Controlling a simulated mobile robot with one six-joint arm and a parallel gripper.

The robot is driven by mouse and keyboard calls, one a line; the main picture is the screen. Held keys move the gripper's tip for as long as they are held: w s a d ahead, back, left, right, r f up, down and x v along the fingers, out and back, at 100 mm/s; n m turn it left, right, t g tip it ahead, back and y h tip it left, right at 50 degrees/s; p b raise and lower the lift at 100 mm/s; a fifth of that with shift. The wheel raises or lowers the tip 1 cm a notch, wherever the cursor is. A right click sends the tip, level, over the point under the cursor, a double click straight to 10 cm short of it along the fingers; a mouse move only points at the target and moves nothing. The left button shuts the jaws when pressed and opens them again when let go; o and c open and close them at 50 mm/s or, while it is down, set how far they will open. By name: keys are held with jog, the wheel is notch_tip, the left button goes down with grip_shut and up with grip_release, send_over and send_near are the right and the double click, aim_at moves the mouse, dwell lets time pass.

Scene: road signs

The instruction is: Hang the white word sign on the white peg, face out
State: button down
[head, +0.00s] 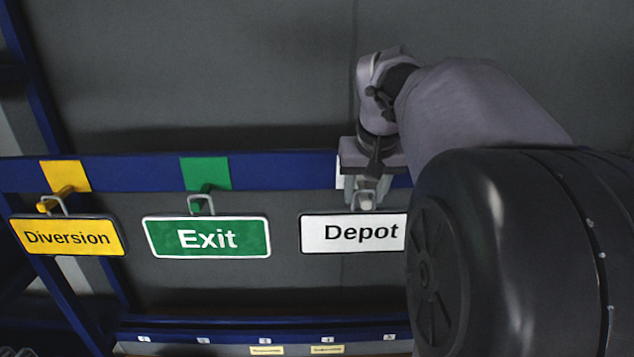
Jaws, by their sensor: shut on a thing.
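The white word sign (345,233) reads "Depot" and faces me, level and upright, its right end hidden behind my arm. My gripper (367,190) is shut on the wire loop at the sign's top, pointing down from above. A white peg end (366,205) shows at the loop, just above the sign. Whether the loop rests on the peg or is only in front of it I cannot tell. A sliver of a white patch (340,178) shows on the blue rail, mostly hidden by my gripper.
The blue rail (135,172) runs across the view. The yellow "Diversion" sign (68,238) and green "Exit" sign (207,239) hang by loops from their matching pegs at the left. A gap separates the green sign from the white one. A lower ledge has small labels.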

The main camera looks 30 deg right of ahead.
jog(key=shift+f, duration=0.25)
jog(key=c, duration=0.6)
grip_release()
jog(key=shift+c, duration=0.2)
jog(key=p+v, duration=0.2)
jog(key=v, duration=1.5)
jog(key=shift+r, duration=0.25)
